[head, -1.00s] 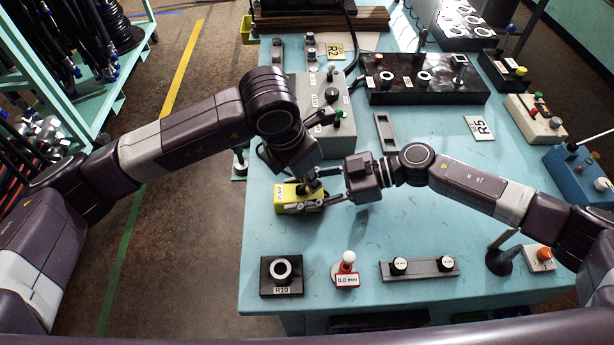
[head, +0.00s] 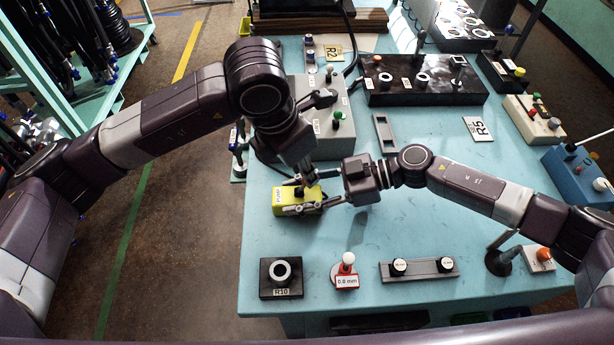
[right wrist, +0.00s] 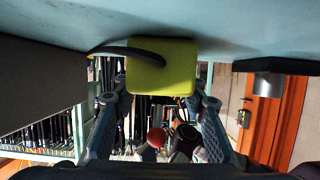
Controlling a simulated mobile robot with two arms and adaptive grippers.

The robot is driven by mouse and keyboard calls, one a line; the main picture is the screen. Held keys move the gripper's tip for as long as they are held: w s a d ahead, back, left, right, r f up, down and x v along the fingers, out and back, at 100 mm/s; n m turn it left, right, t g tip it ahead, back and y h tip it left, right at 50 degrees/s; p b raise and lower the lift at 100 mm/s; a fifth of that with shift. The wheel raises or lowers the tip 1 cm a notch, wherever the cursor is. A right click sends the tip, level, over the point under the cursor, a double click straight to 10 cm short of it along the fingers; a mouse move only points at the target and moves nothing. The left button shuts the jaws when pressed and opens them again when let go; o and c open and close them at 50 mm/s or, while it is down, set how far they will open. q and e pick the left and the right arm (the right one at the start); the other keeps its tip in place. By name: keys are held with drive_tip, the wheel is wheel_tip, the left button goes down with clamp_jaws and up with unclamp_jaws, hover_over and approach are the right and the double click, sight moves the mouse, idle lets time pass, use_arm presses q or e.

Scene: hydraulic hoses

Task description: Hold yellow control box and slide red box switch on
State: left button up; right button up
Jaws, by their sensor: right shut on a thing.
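The yellow control box (head: 286,196) lies on the teal table near its left side, with a white label and a dark part on top. My right gripper (head: 310,202) reaches in from the right and is shut on the box. In the right wrist view the yellow box (right wrist: 161,68) sits between the fingertips, with a black cable at it. My left gripper (head: 303,182) points down right at the top of the box. Its fingertips are small and overlap the box, so their opening and contact are unclear. A red ball (right wrist: 157,137) shows in the right wrist view.
A grey control box (head: 335,105) stands behind my left gripper.

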drive_tip(key=shift+d+f, duration=0.1)
drive_tip(key=shift+f, duration=0.05)
use_arm(q)
drive_tip(key=v, duration=0.6)
drive_tip(key=shift+r, duration=0.4)
drive_tip(key=shift+s+a, duration=0.1)
drive_tip(key=shift+s, duration=0.05)
use_arm(e)
drive_tip(key=o, duration=1.3)
drive_tip(key=shift+w, duration=0.1)
